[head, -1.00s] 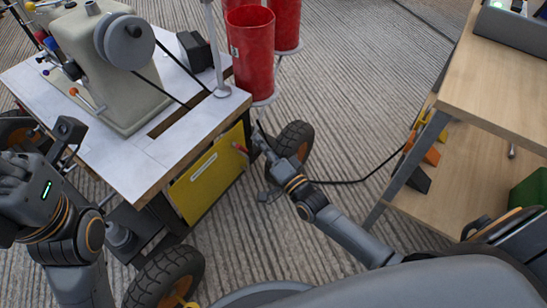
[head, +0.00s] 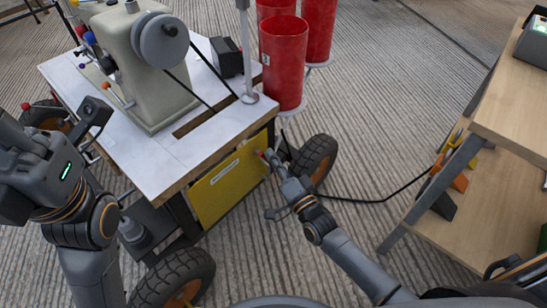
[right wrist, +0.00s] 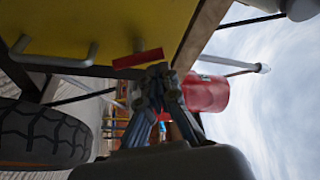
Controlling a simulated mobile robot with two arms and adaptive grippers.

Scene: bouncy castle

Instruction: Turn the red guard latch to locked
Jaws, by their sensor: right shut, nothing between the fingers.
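The red guard latch (head: 263,155) is a small red bar at the upper right of the yellow guard panel (head: 225,186) on the side of the sewing cart. In the right wrist view the latch (right wrist: 138,58) lies slightly tilted, near level, across the yellow panel's edge. My right gripper (head: 272,158) is right beside the latch. In the right wrist view its shut fingertips (right wrist: 158,72) are just below the latch's right end, with nothing between them; I cannot tell whether they touch it. My left gripper (head: 22,165) is at the left edge, its fingers unclear.
The white-topped cart (head: 160,165) carries a sewing machine (head: 145,70). Red cylinders (head: 284,62) stand behind its right corner. A black wheel (head: 315,160) sits close behind my right gripper.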

